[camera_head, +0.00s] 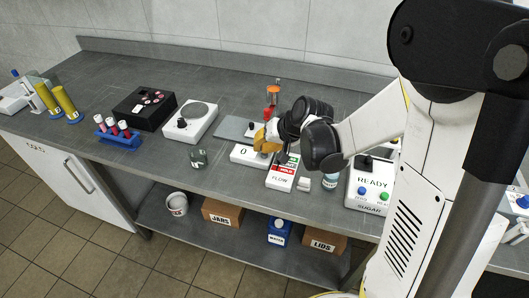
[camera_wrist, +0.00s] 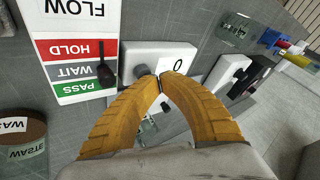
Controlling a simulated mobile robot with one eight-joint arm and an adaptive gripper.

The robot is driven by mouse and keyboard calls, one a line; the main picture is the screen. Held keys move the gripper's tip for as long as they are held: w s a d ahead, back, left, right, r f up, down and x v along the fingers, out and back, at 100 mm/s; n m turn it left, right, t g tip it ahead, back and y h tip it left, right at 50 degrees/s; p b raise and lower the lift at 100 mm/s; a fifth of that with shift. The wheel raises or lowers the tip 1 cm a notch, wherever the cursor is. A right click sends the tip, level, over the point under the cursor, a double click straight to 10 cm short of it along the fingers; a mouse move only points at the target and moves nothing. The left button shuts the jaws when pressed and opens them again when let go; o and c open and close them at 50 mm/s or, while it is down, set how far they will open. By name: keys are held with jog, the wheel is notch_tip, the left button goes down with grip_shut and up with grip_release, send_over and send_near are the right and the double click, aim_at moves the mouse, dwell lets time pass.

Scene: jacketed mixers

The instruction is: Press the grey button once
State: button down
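A white box marked "0" (camera_head: 243,153) sits on the grey bench; it also shows in the wrist view (camera_wrist: 187,53). A round grey button (camera_wrist: 141,71) shows on that box in the wrist view, partly hidden by my fingertips. In the head view the gripper hides the button. My gripper (camera_wrist: 160,79) has orange fingers with the tips together and nothing seen between them. The tips lie over the box, just beside the button in the picture. I cannot tell whether they touch it. In the head view my gripper (camera_head: 265,140) is low over the box's right end.
A FLOW panel (camera_head: 281,178) with HOLD, WAIT and PASS bands and a black lever (camera_wrist: 104,72) stands close beside the box. A WASTE jar (camera_wrist: 21,137) and a READY box (camera_head: 372,186) are nearby.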

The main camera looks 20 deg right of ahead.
jog(key=shift+r+p, duration=0.3)
jog(key=shift+r, duration=0.25)
jog(key=shift+r+p, duration=1.95)
jog(key=shift+r, duration=0.55)
jog(key=shift+s+r, duration=0.2)
jog(key=shift+r, duration=0.05)
jog(key=s+r+n+h, duration=0.1)
jog(key=s+r, duration=0.4)
jog(key=s, duration=0.5)
jog(key=s+r+n+h, duration=0.1)
jog(key=s+r, duration=0.3)
jog(key=s, duration=0.6)
jog(key=shift+s+d+r+n+t+h, duration=0.2)
jog(key=shift+d+r+n+t+h, duration=0.2)
jog(key=shift+h, duration=0.5)
